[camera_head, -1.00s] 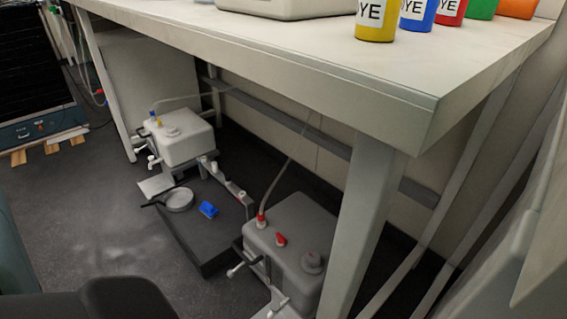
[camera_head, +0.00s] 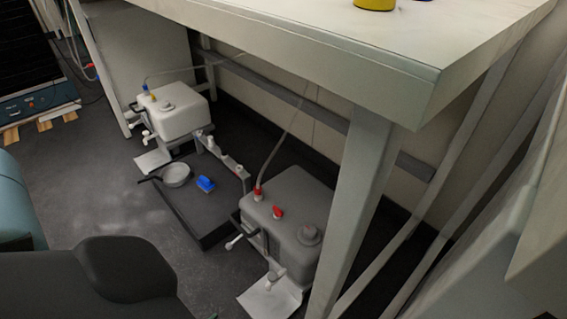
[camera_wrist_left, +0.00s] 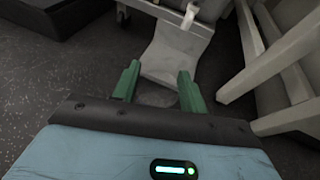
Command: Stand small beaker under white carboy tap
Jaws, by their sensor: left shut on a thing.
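A white carboy (camera_head: 172,112) with a small white tap (camera_head: 148,136) stands at the far left under the bench in the head view. In the left wrist view a white tap (camera_wrist_left: 190,15) hangs over a pale plate (camera_wrist_left: 176,48). My left gripper (camera_wrist_left: 158,78) has its green fingers apart around a faint, clear thing, likely the small beaker (camera_wrist_left: 157,96), short of that plate. My right gripper is not in view.
A low dark platform (camera_head: 195,225) between the carboys holds a round pale dish (camera_head: 176,175) and a blue item (camera_head: 205,184). A bench leg (camera_head: 350,210) stands right of the near carboy. Floor (camera_head: 110,190) on the left is clear.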

